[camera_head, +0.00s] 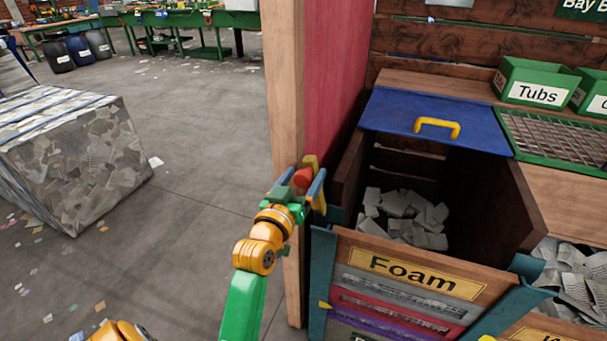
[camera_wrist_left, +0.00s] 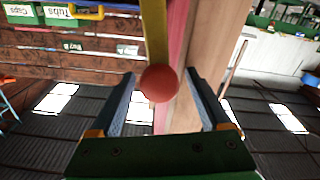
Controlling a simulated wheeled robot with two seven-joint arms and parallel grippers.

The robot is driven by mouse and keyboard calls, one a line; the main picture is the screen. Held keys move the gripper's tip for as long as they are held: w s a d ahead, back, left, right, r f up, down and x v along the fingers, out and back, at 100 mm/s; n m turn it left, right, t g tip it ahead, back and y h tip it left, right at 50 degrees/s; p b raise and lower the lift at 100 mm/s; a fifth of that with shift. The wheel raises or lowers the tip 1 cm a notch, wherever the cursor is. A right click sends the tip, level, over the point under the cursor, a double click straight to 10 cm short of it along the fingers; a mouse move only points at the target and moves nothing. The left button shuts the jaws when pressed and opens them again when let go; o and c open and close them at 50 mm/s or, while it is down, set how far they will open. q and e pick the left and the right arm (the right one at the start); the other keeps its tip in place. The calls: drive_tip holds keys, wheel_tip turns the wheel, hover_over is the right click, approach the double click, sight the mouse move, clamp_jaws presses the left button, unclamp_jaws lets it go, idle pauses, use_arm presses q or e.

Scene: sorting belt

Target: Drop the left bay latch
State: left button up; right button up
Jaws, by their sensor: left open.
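The left bay latch is a yellow bar (camera_head: 311,162) with a red ball knob (camera_head: 302,177), at the front edge of the red panel beside the Foam bay. In the left wrist view the knob (camera_wrist_left: 159,84) sits between my fingers, with the yellow bar (camera_wrist_left: 154,35) running up behind it. My left gripper (camera_head: 301,183) is open, one blue finger on each side of the knob. A gap shows on both sides in the wrist view, so the fingers appear apart from it. Part of the latch is hidden behind the gripper. My right gripper is not in view.
The Foam bay (camera_head: 395,262) holds grey foam pieces, with a blue lid (camera_head: 437,120) raised at its back. A wooden post (camera_head: 284,90) stands close to my left gripper. Green Tubs bin (camera_head: 538,84) is at the right. A bale (camera_head: 75,155) sits left; open floor lies between.

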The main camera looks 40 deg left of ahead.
use_arm(q)
drive_tip(key=shift+c, duration=0.7)
clamp_jaws()
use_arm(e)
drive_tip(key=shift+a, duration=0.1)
use_arm(q)
drive_tip(key=shift+d+r, duration=0.1)
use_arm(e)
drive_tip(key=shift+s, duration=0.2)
